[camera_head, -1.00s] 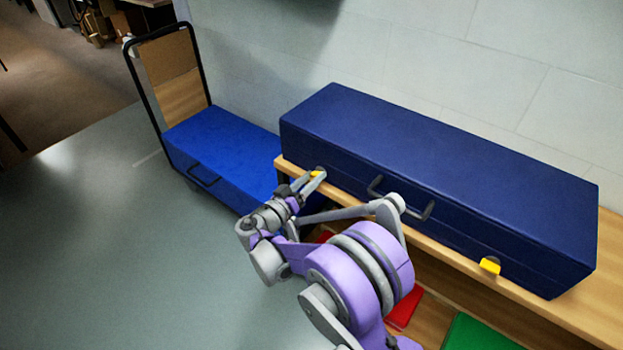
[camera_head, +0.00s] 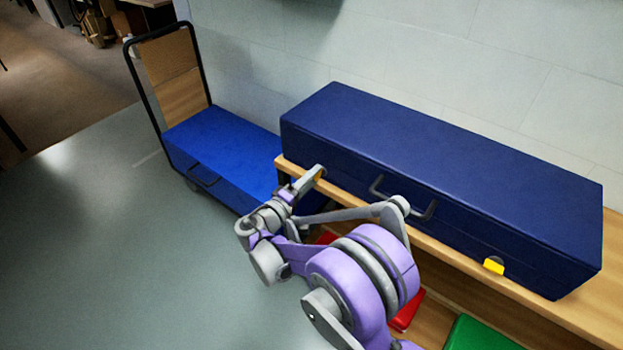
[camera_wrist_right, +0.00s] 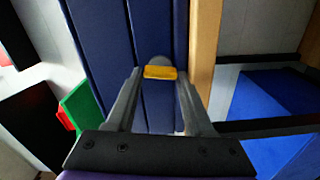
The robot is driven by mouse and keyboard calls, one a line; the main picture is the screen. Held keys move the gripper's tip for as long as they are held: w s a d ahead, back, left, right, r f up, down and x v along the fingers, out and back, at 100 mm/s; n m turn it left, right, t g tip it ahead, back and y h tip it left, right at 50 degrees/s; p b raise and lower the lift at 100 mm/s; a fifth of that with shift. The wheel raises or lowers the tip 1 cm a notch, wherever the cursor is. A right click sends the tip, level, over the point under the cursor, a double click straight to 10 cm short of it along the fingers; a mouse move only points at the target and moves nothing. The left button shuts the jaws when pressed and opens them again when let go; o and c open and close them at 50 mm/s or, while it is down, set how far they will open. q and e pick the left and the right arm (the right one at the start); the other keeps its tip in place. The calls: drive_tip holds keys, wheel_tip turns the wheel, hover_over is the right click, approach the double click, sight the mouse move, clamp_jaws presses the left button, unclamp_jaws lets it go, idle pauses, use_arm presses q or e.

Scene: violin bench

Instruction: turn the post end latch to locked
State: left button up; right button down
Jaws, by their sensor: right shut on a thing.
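A long dark blue case (camera_head: 440,150) lies shut on a wooden bench. Its front has two yellow latches. My right gripper (camera_head: 316,174) is at the left one, by the left end of the front face, and its fingers mostly hide it in the head view. In the right wrist view this left latch (camera_wrist_right: 160,72) sits between the two fingertips, with a grey round base behind it. The right gripper is shut on it. The right latch (camera_head: 493,266) is free near the other end. My left gripper is not in view.
A dark carry handle (camera_head: 402,200) sticks out of the case front, close to my right arm. A trolley with a blue case (camera_head: 215,150) stands at the left. A red thing (camera_head: 407,310) and a green thing (camera_head: 480,335) lie below the bench top.

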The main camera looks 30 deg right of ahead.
drive_tip(key=shift+f+n, duration=0.1)
drive_tip(key=shift+n, duration=0.8)
drive_tip(key=shift+c, duration=1.4)
unclamp_jaws()
